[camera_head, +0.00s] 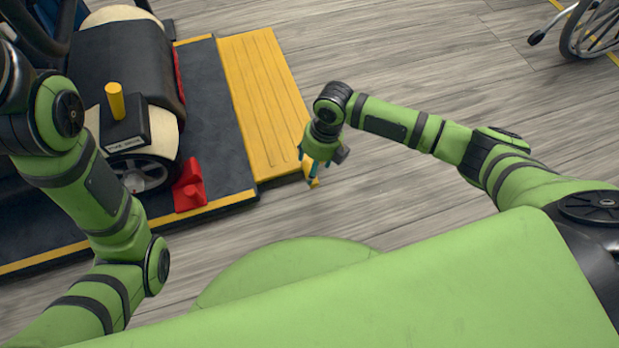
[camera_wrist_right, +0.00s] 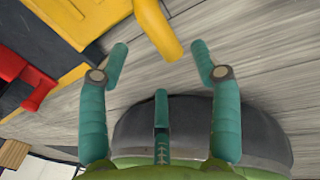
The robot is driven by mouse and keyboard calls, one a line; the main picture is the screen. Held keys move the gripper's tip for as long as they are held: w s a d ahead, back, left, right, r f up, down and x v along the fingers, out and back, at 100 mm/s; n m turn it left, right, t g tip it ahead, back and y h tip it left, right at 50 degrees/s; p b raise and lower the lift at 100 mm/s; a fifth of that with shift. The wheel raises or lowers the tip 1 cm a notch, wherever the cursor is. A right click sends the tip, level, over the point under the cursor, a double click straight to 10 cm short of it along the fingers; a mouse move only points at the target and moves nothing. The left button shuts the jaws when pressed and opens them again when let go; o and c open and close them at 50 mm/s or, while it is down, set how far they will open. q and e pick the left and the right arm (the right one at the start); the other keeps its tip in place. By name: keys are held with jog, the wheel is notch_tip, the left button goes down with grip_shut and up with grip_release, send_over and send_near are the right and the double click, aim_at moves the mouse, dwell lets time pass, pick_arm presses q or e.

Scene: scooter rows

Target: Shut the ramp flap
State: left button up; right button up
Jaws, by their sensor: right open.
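The yellow ramp flap (camera_head: 262,95) lies folded out along the right edge of the dark platform, low over the floor. Its surface has long grooves. A yellow bar (camera_wrist_right: 157,28) sticks out near its front corner. My right gripper (camera_head: 311,168) is at that near corner, pointing down. In the right wrist view its teal fingers (camera_wrist_right: 160,50) are spread open, and the bar's end reaches the space between the fingertips. I cannot tell whether they touch. My left arm comes in at the left, but its gripper is out of view.
The dark platform (camera_head: 218,130) with yellow edges carries a scooter (camera_head: 118,60) with a black seat and a wheel by a red chock (camera_head: 190,187). A wheelchair (camera_head: 590,28) stands at the far right. The wood floor right of the flap is clear.

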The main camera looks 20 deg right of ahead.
jog(key=f+b, duration=0.2)
jog(key=f, duration=0.1)
jog(key=f+b, duration=0.1)
jog(key=f, duration=0.1)
jog(key=shift+a+f, duration=0.1)
jog(key=shift+a, duration=0.3)
grip_shut()
